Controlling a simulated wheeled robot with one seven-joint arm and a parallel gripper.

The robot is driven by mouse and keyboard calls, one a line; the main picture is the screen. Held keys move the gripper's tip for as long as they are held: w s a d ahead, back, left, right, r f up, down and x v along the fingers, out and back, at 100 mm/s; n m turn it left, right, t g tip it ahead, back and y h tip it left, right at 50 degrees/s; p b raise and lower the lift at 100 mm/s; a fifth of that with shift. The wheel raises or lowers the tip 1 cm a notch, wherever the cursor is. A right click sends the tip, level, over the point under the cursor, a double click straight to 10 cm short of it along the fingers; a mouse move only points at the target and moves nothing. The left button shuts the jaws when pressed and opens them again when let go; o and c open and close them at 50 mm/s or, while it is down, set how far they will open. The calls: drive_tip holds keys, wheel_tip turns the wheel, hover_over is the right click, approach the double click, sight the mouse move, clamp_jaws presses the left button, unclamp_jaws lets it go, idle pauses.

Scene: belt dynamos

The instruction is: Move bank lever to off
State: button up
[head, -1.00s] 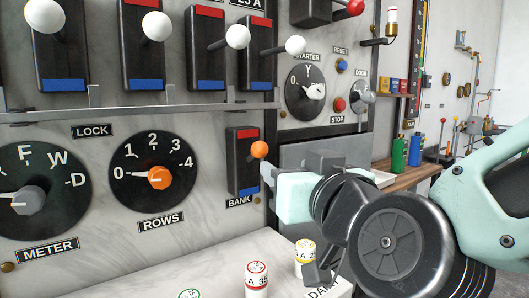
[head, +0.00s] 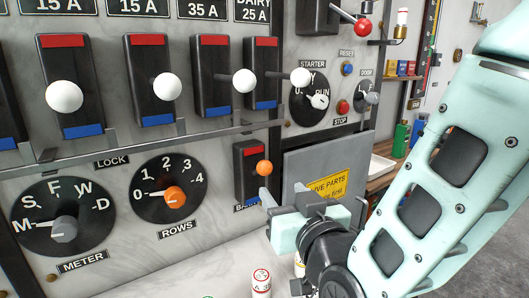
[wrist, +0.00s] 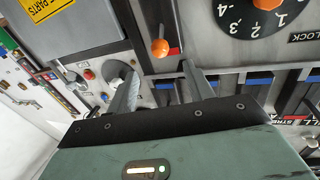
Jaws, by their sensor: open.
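The bank lever's orange ball knob (head: 264,168) stands out in front of its black plate (head: 246,178), which has a red band at the top. The lower plate and most of the BANK label are hidden behind my gripper in the head view. My gripper (head: 284,194) is open and empty, just below and right of the knob, apart from it. In the wrist view the orange knob (wrist: 160,47) lies beyond the two fingertips of my gripper (wrist: 160,70), between them in the picture. A red band shows beside it.
White-knobbed levers (head: 167,87) stand in a row above, behind a metal rail (head: 130,145). The ROWS dial (head: 171,190) is left of the bank lever. A grey box with a yellow sign (head: 328,186) is close behind my gripper. A red-and-white can (head: 261,282) stands below.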

sight(267, 173)
drive_tip(key=p+x, duration=0.1)
drive_tip(key=x, duration=1)
drive_tip(key=shift+w+p, duration=0.3)
drive_tip(key=shift+p, duration=0.05)
clamp_jaws()
drive_tip(key=shift+f, duration=0.1)
